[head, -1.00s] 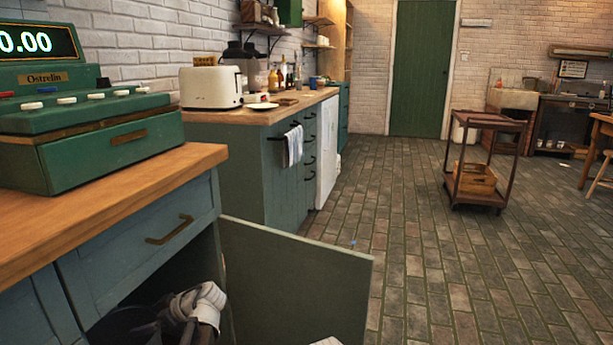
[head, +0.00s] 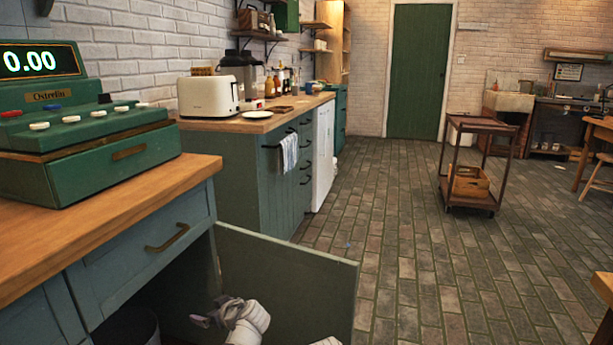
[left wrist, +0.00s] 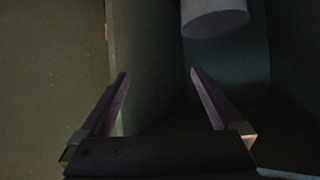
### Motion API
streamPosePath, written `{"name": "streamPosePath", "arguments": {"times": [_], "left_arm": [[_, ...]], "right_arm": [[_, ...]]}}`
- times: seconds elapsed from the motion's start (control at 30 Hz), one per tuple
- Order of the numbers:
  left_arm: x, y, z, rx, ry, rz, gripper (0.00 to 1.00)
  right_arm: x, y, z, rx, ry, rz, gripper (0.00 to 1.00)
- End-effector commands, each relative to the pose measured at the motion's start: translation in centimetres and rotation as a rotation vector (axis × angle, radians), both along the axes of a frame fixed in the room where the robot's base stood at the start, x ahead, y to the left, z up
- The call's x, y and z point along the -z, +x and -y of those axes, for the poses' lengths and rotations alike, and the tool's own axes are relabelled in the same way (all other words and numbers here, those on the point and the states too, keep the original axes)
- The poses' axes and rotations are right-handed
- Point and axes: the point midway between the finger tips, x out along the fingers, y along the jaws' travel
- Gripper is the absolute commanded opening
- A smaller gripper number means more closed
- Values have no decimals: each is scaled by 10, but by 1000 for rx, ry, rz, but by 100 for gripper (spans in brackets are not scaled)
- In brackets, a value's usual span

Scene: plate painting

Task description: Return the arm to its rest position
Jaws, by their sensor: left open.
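My left gripper (head: 203,316) is low in the head view, in front of the open cabinet door and pointing left toward the cabinet opening. In the left wrist view its two fingers (left wrist: 159,76) stand wide apart with nothing between them. A grey round bin (left wrist: 215,18) is beyond the fingertips at the top of that view, apart from them. The bin's dark side (head: 130,328) also shows inside the cabinet in the head view. My right gripper is not in view; only a white piece shows at the bottom edge.
The open cabinet door (head: 285,275) stands close beside my left gripper. A wooden counter (head: 110,218) with a green cash register (head: 90,160) is above left. A brown cart (head: 470,160) stands on the open brick floor. A wooden table corner (head: 603,290) is at the right.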

Motion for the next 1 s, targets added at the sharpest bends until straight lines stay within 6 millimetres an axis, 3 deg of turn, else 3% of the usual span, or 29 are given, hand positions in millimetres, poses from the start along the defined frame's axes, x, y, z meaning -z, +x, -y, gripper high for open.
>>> {"name": "streamPosePath", "arguments": {"times": [0.2,0.4,1.0], "left_arm": [[-36,1,30,99,5,7,100],[-63,1,47,153,7,12,100],[-138,2,66,217,10,18,100]], "right_arm": [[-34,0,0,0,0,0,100],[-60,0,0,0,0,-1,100],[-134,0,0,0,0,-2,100]]}}
